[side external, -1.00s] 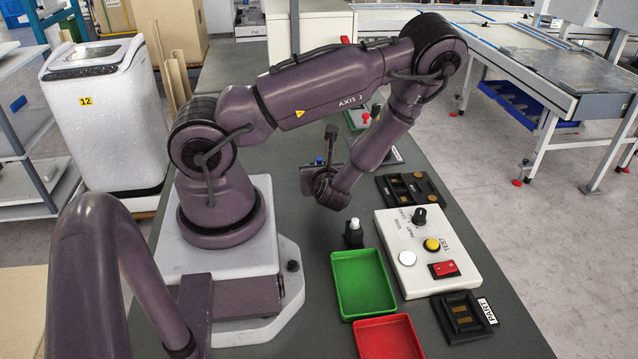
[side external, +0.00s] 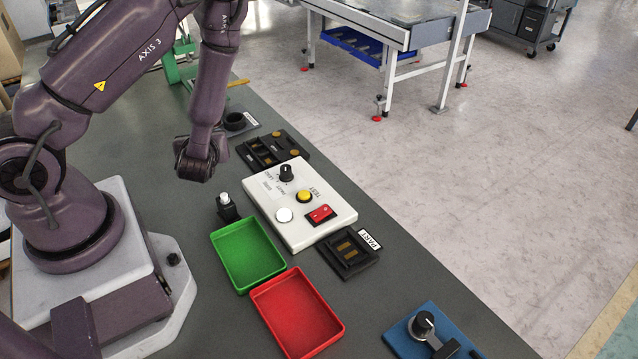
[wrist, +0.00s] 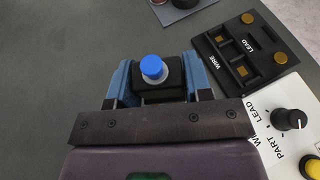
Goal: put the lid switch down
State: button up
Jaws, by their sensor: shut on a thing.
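The lid switch seems to be the small black block with a blue button (wrist: 152,68); no label on it is readable. My gripper (wrist: 158,86) is shut on it, one blue finger on each side, in the wrist view. In the side view my wrist (side external: 200,158) hangs left of the white test box and hides the fingers and the held block. I cannot tell the block's height above the bench. A similar black block with a white button (side external: 227,207) stands upright on the bench, just above the green tray.
The white test box (side external: 272,205) has a knob and several buttons. Around it are the green tray (side external: 248,253), red tray (side external: 297,313), PART fixture (side external: 345,254) and WIRE/LEAD fixture (side external: 270,149). A blue knob unit (side external: 430,335) is at lower right. Bare grey bench (wrist: 60,75) lies left of my gripper.

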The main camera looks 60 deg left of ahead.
jog(key=w+d+r+m+t+h, duration=0.7)
jog(key=w+d+r+m+t, duration=0.15)
jog(key=w+d+r, duration=0.6)
jog(key=w+d+r+m+h, duration=0.1)
jog(key=d+r, duration=0.3)
jog(key=r, duration=0.4)
jog(key=shift+w+d+m+h, duration=0.3)
jog(key=shift+w+m, duration=0.15)
jog(key=shift+w, duration=0.25)
jog(key=shift+g, duration=0.25)
